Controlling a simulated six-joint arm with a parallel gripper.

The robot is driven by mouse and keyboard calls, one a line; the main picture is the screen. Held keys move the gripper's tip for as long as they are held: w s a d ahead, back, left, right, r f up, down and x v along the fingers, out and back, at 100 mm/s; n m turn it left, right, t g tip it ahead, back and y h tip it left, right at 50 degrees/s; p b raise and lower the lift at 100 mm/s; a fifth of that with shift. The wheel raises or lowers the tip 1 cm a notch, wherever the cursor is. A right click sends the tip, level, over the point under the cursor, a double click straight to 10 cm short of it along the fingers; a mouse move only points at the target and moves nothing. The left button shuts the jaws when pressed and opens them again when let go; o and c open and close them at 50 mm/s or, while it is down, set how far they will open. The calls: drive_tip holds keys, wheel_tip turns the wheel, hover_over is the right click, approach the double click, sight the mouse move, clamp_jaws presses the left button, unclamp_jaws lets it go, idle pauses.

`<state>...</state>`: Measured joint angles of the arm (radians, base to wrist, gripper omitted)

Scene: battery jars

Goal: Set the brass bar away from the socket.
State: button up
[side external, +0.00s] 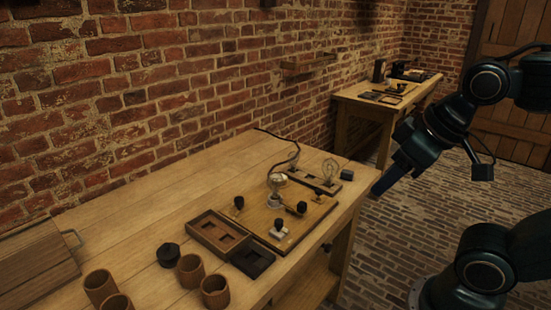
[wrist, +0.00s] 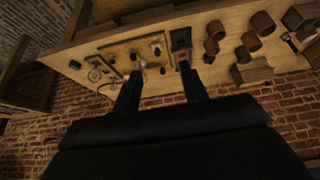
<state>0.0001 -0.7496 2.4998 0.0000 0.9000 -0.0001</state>
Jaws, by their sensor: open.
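My gripper (side external: 384,182) hangs beyond the right end of the workbench, apart from everything on it. In the wrist view its two dark fingers (wrist: 161,70) are spread with nothing between them. The bulb's mount hides most of the socket. I cannot pick out the brass bar for certain; the board's metal parts are too small to tell apart.
A recessed wooden tray (side external: 204,238), a dark block (side external: 253,262), cups (side external: 190,271) and a black round piece (side external: 168,255) stand left of the board. A second base with a clear bulb (side external: 330,168) stands behind.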

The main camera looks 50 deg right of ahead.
drive_tip(key=shift+w, duration=0.1)
drive_tip(key=g, duration=0.6)
hover_over(302, 203)
wheel_tip(302, 203, down, 13)
drive_tip(key=shift+r, duration=0.2)
drive_tip(key=shift+f, duration=0.15)
wheel_tip(302, 203, down, 14)
drive_tip(key=shift+r, duration=0.25)
clamp_jaws()
